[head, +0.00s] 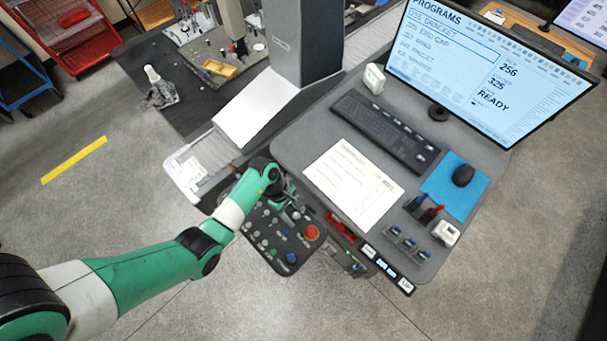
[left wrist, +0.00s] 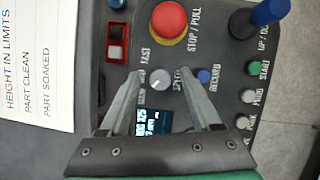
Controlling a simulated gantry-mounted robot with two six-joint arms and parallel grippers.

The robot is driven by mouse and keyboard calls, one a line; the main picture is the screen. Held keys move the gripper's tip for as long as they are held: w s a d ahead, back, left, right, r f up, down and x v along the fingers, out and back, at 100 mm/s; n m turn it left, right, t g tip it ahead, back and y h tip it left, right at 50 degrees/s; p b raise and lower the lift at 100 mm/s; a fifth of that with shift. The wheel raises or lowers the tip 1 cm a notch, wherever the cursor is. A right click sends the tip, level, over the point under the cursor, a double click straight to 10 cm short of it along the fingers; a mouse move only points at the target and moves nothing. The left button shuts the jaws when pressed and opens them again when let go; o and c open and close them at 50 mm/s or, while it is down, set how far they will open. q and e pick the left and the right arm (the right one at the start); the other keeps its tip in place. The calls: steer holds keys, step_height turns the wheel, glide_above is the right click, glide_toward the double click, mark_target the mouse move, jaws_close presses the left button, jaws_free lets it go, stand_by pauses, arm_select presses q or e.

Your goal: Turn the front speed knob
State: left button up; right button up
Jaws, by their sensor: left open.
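The speed knob (left wrist: 160,78) is a small round grey knob on the dark control panel, with SLOW and FAST lettering around it in the left wrist view. My left gripper (left wrist: 158,73) is open. Its two fingers stand on either side of the knob, with a visible gap on both sides. I cannot tell how far the fingertips are above the panel. In the head view my left gripper (head: 285,193) is over the upper part of the control panel (head: 268,248), and the arm partly hides the panel. My right gripper is not in view.
A red stop button (left wrist: 169,20) is just beyond the knob. A blue-topped joystick (left wrist: 268,14), a blue record button (left wrist: 204,76) and a green start button (left wrist: 255,68) lie to the right. A red switch (left wrist: 117,42) is left. A small display (left wrist: 152,122) sits between the fingers.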

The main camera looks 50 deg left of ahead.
arm_select(q)
steer(key=shift+f, duration=0.15)
jaws_close()
